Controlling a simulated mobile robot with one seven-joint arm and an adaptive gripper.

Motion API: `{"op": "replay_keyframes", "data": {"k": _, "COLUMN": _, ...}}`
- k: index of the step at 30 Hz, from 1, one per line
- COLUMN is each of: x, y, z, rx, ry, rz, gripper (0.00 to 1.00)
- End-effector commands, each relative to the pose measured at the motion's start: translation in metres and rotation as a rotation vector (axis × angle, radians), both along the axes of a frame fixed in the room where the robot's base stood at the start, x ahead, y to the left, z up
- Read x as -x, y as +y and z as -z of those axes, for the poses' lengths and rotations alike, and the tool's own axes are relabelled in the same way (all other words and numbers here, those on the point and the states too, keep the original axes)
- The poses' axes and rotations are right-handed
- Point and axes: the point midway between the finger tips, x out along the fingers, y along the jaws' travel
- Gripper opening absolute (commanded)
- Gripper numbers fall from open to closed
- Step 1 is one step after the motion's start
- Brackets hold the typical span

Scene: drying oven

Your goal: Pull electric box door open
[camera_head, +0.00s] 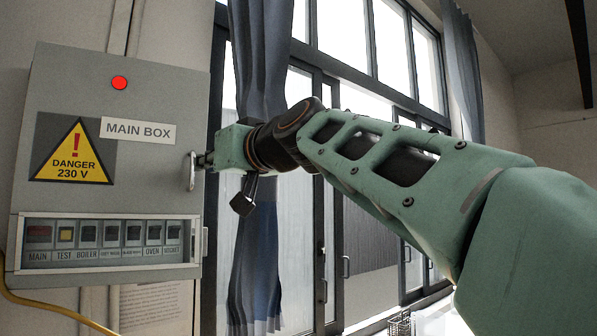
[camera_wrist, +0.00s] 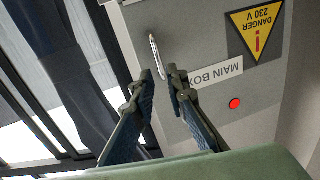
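The grey electric box (camera_head: 60,205) labelled MAIN BOX hangs on the wall at the left of the head view. Its door (camera_head: 145,95) looks closed. A curved metal handle (camera_head: 191,172) is at the door's right edge; it also shows in the wrist view (camera_wrist: 153,47). My gripper (camera_head: 205,160) is at the handle, coming from the right. In the wrist view its fingertips (camera_wrist: 161,76) are apart, with the handle's near end seen in the gap between them. I cannot tell whether either finger touches the handle.
A row of labelled switches (camera_head: 108,236) sits behind a window low on the box. A yellow cable (camera_head: 45,309) runs below it. A dark blue curtain (camera_head: 262,70) and glazed windows are right of the box, behind my arm.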

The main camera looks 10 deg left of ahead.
Motion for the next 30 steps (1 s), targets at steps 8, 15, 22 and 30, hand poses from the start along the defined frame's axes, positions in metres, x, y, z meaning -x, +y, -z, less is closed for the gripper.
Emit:
{"op": "replay_keyframes", "data": {"k": 8, "x": -0.033, "y": 0.039, "z": -0.002, "rx": 0.004, "ry": 0.003, "rz": 0.003, "gripper": 0.13}}
{"op": "replay_keyframes", "data": {"k": 15, "x": -0.055, "y": 0.063, "z": -0.001, "rx": 0.002, "ry": 0.003, "rz": 0.005, "gripper": 0.13}}
{"op": "replay_keyframes", "data": {"k": 22, "x": -0.063, "y": 0.073, "z": 0.000, "rx": 0.002, "ry": 0.001, "rz": 0.005, "gripper": 0.13}}
{"op": "replay_keyframes", "data": {"k": 30, "x": -0.063, "y": 0.073, "z": 0.001, "rx": 0.001, "ry": 0.001, "rz": 0.005, "gripper": 0.13}}
